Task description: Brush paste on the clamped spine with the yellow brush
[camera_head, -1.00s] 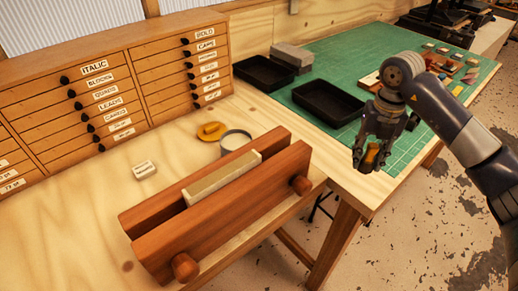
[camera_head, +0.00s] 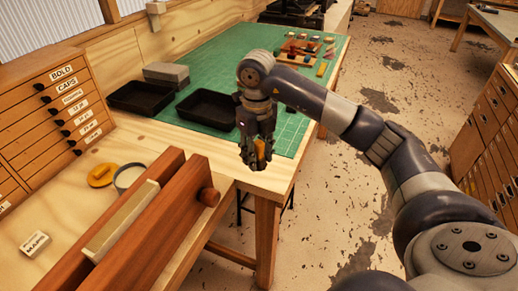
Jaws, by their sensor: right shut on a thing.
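The clamped spine (camera_head: 118,222) is a pale cream block held upright between the two reddish-brown boards of a wooden press (camera_head: 152,240) at the lower left. A round paste pot (camera_head: 128,178) with a pale rim stands behind the press, its contents hard to make out. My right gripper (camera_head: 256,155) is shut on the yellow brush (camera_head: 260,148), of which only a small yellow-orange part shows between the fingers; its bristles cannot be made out. The gripper points down near the table's front corner, right of the press and apart from it. My left gripper is out of view.
A yellow disc-like piece (camera_head: 102,175) lies beside the pot, and a small white labelled block (camera_head: 35,243) lies left of the press. Black trays (camera_head: 207,109) and grey blocks (camera_head: 166,74) sit near the green mat (camera_head: 225,68). Labelled drawers (camera_head: 50,115) stand at the left.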

